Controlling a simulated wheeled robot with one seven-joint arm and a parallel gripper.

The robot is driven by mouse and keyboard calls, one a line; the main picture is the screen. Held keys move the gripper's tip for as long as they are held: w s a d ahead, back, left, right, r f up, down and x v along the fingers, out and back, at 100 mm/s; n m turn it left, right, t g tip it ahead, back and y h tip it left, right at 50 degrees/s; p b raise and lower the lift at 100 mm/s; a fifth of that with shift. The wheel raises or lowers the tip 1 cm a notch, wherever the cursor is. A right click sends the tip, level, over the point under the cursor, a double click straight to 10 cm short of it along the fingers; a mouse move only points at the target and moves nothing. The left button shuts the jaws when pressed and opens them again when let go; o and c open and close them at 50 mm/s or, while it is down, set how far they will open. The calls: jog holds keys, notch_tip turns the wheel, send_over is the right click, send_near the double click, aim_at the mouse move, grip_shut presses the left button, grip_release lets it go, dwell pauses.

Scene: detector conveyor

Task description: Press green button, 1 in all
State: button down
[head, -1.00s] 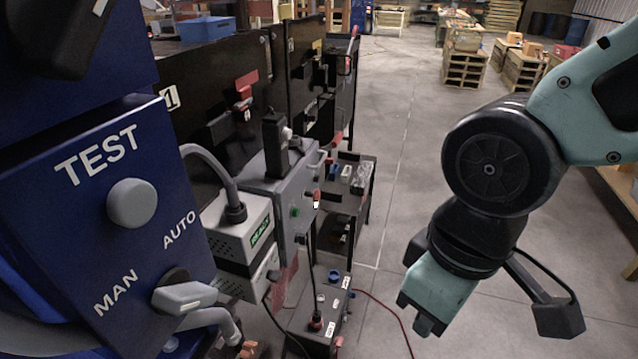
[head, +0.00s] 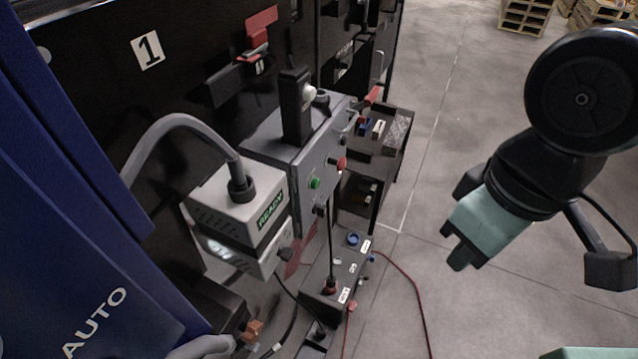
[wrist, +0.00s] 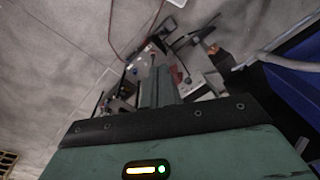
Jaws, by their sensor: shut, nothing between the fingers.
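The green button (head: 315,183) is a small round knob on the side face of a grey control box (head: 322,150), in the middle of the head view. A red knob (head: 341,163) sits just right of it and higher on the same face. My gripper (head: 457,254) is shut and empty, to the right of the box and lower in the picture, clearly apart from the button. In the wrist view my gripper's fingers (wrist: 161,88) point toward the equipment. I cannot make out the green button in that view.
A white READY unit (head: 240,208) with a grey hose stands left of the box. A low black box (head: 335,285) with a rod lies below it. A blue panel (head: 80,230) fills the left side. Open concrete floor (head: 450,120) lies on the right.

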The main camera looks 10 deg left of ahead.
aim_at(317, 184)
jog(key=w+a+f+n+t+y+b, duration=0.3)
jog(key=w+f+t+b, duration=0.5)
jog(key=w+f+b, duration=0.5)
jog(key=w+a+f+n+t+y+b, duration=0.3)
jog(key=w+f+t+b, duration=0.6)
jog(key=w+f+b, duration=0.5)
jog(key=shift+a+n+y+b, duration=0.45)
jog(key=shift+a+b, duration=0.7)
jog(key=shift+b, duration=0.8)
jog(key=w+a, duration=0.3)
jog(key=a, duration=0.5)
jog(key=shift+a+p, duration=0.15)
jog(key=shift+p, duration=0.25)
jog(key=shift+w+a, duration=0.1)
jog(key=shift+a, duration=0.05)
jog(key=shift+w+a, duration=0.1)
jog(key=shift+a, duration=0.15)
